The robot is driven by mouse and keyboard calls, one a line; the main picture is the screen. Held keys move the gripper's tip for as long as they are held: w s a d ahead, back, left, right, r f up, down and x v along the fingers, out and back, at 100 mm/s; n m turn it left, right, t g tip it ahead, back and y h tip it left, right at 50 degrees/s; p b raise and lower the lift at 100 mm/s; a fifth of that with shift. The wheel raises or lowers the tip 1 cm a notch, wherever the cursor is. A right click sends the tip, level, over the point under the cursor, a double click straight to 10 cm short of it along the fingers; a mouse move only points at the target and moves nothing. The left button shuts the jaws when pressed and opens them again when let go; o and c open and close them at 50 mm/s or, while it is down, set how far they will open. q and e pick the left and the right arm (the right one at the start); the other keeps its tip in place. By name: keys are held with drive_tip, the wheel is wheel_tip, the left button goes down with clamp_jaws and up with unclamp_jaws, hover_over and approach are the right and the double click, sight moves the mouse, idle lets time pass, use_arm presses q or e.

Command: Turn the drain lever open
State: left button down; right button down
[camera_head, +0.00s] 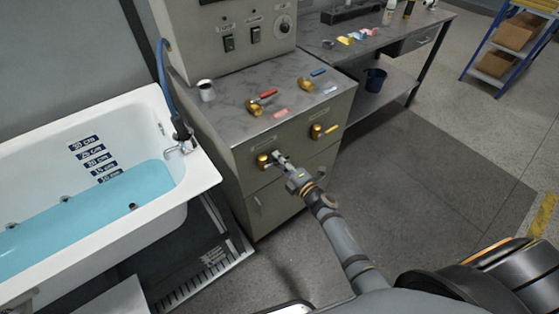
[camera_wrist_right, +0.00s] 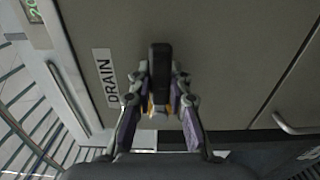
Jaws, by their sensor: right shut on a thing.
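The drain lever (camera_wrist_right: 160,62) shows as a dark bar in the right wrist view, beside a white DRAIN label (camera_wrist_right: 105,78). Its brass valve body (camera_head: 263,161) shows on the front of the grey cabinet in the head view. My right gripper (camera_head: 280,159) reaches the cabinet front just right of that brass body. In the wrist view the fingers of my right gripper (camera_wrist_right: 160,100) are closed on the lever from both sides. The gripper hides most of the lever in the head view. My left gripper is in neither view.
The white bathtub (camera_head: 203,172) with blue water stands at the left. Another brass valve with a yellow lever (camera_head: 331,129) is right of the drain valve. Red-handled (camera_head: 268,94) and blue-handled (camera_head: 318,72) valves sit on the cabinet top. Open floor (camera_head: 420,150) lies right.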

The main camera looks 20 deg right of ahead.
drive_tip(key=shift+f, duration=0.1)
drive_tip(key=m, duration=0.1)
drive_tip(key=f+m+p, duration=0.1)
drive_tip(key=m, duration=0.2)
drive_tip(key=f+m, duration=0.1)
drive_tip(key=shift+s+a+m+p, duration=0.1)
drive_tip(key=shift+a+m+p, duration=0.15)
drive_tip(key=shift+m+p, duration=0.15)
drive_tip(key=shift+s+a+f+m+p, duration=0.25)
drive_tip(key=shift+a+f+m+p, duration=0.35)
drive_tip(key=shift+m, duration=1.45)
drive_tip(key=shift+s+a+f+m+p, duration=0.35)
drive_tip(key=shift+a+m+p, duration=0.3)
drive_tip(key=shift+m, duration=1.35)
drive_tip(key=shift+s+a+f+m+p, duration=0.2)
drive_tip(key=shift+a+f+m+p, duration=0.45)
drive_tip(key=shift+m, duration=1.4)
drive_tip(key=shift+a+r, duration=0.1)
drive_tip(key=shift+a, duration=0.1)
drive_tip(key=c, duration=1.2)
unclamp_jaws()
